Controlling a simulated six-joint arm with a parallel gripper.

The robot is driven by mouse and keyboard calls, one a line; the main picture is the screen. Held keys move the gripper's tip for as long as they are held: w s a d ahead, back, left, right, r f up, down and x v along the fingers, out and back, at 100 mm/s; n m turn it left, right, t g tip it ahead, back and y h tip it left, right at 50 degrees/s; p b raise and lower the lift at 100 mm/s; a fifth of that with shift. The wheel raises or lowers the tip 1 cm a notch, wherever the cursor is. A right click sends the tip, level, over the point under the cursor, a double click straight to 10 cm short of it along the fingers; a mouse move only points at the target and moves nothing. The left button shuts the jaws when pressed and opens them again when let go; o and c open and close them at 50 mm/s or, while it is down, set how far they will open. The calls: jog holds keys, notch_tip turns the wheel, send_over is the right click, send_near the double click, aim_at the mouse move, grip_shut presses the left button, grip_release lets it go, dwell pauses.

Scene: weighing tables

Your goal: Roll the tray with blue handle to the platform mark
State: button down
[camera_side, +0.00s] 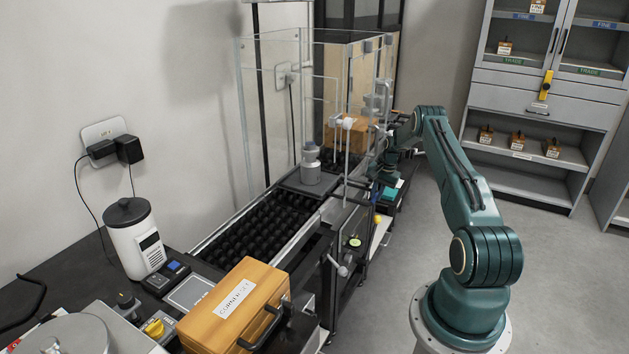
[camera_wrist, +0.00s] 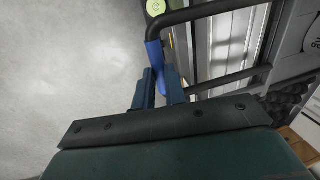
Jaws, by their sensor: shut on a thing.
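My gripper (camera_wrist: 160,88) is shut on a blue sleeve (camera_wrist: 154,52) on a black bar in the wrist view. I take this as the blue handle. In the side view my gripper (camera_side: 381,176) is at the right side of the glass enclosure, small and partly hidden, so its grip cannot be made out there. A flat grey tray (camera_side: 291,184) sits on the black rollers at the enclosure's front, with a grey weight (camera_side: 310,166) upright on it. The handle's link to this tray is not clear. I cannot make out the platform mark.
The black roller bed (camera_side: 268,226) runs from the tray towards a wooden case (camera_side: 222,318) at the front. Glass panels (camera_side: 262,90) stand around the enclosure. A wooden box (camera_side: 345,140) stands inside it. The floor (camera_side: 415,235) right of the bench is clear.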

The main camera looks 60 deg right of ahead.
aim_at(370, 203)
jog(key=c, duration=1.5)
grip_release()
jog(key=shift+o, duration=0.2)
jog(key=shift+a, duration=0.15)
jog(key=shift+a, duration=3.5)
jog(key=a, duration=2.1)
notch_tip(370, 203, up, 12)
jog(key=s, duration=0.2)
jog(key=shift+d+f, duration=0.15)
jog(key=shift+d, duration=0.2)
jog(key=shift+s, duration=0.1)
